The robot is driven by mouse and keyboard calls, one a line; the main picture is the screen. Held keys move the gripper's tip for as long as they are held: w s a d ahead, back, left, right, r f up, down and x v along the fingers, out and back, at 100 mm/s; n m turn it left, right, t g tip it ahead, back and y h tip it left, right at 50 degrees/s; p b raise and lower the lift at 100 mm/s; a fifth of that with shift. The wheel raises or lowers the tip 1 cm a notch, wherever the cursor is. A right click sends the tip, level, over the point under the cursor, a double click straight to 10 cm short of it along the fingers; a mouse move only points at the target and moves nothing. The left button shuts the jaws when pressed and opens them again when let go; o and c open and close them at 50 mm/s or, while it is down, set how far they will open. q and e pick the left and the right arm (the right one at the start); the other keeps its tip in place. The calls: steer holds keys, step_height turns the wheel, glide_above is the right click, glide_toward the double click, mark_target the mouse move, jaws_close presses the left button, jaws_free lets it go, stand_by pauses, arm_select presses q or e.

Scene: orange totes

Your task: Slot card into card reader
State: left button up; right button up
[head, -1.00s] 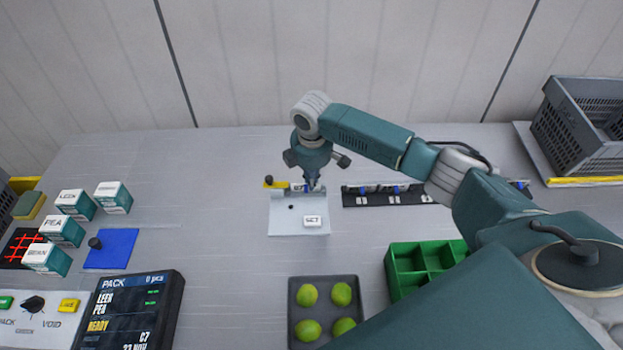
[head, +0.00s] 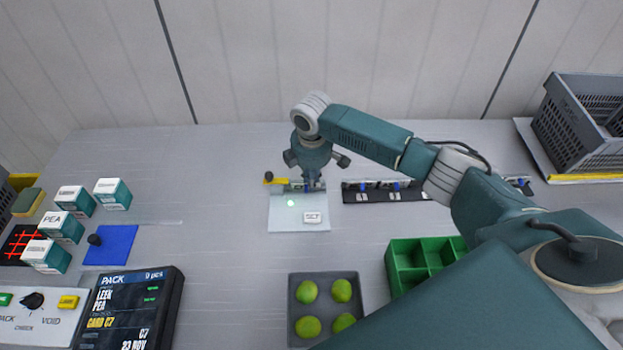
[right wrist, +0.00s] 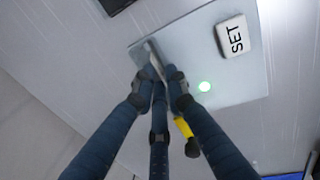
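The card reader (head: 285,222) is a pale plate with a raised strip along its back edge, a white SET button (head: 313,218) and a lit green light (head: 291,203). My right gripper (head: 313,186) points down at the back strip. In the right wrist view my right gripper's fingertips (right wrist: 160,78) are close together on both sides of a thin grey edge. This edge appears to be the card (right wrist: 153,57) at the slot; its face is hidden, so its depth cannot be told. The reader's button (right wrist: 235,36) and light (right wrist: 205,87) show beside the fingers. My left gripper is not in view.
A black rack (head: 420,196) with blue-marked pieces stands right of the reader. A tray (head: 325,280) of limes, a green divided bin (head: 400,265) and a dark display (head: 125,310) are nearer. Boxes (head: 112,194) stand left.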

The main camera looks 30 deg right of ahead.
steer(key=shift+o, duration=0.8)
steer(key=shift+r, duration=0.25)
step_height(320, 180, up, 11)
steer(key=s, duration=0.1)
steer(key=shift+s+a+r, duration=0.2)
steer(key=shift+s+a, duration=0.15)
steer(key=shift+a, duration=0.05)
